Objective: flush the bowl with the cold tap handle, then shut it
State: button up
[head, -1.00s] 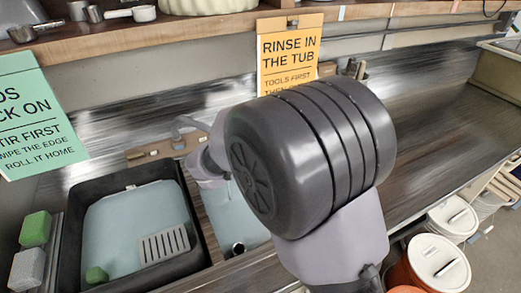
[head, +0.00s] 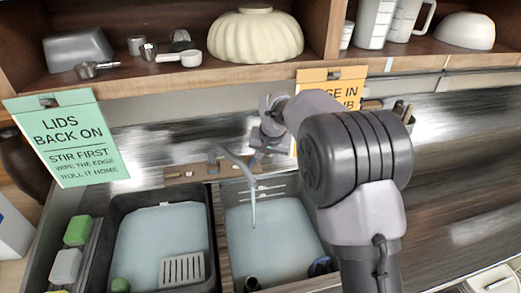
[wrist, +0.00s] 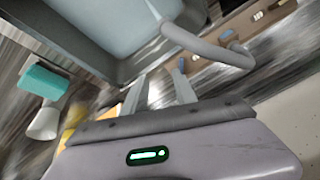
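The sink bowl (head: 275,245) holds pale blue water. The grey tap (head: 235,158) arches over it, and a stream (head: 253,208) runs from its spout into the water. The wrist view shows the spout pipe (wrist: 215,50) and sink bowl (wrist: 100,22). The tap stands on a brown board (head: 190,173). A small blue mark (wrist: 182,65) shows by my right fingertip; whether it is the cold handle is unclear. My gripper (wrist: 162,88) has its fingers apart with nothing seen between them. In the head view, my gripper (head: 262,147) is small, at the board's right end.
A black tub (head: 118,225) with water and a slotted grey piece (head: 182,270) stands left of the bowl. Sponges (head: 78,230) sit beside it. A shelf above holds a cream fluted bowl (head: 255,35) and cups. Signs (head: 60,140) hang below. Bare counter (head: 465,190) lies right.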

aim_at(252, 164)
jog(key=w+a+r+m+t+y, duration=0.1)
jog(key=w+a+r+m+y, duration=0.1)
jog(key=w, duration=0.2)
jog(key=shift+h, duration=0.3)
jog(key=b+x, duration=0.1)
jog(key=x, duration=1)
jog(key=b+x, duration=0.1)
jog(key=x, duration=0.4)
jog(key=shift+s+a+f+b, duration=0.2)
jog(key=shift+s+f+b, duration=0.1)
jog(key=shift+f, duration=0.15)
grip_shut()
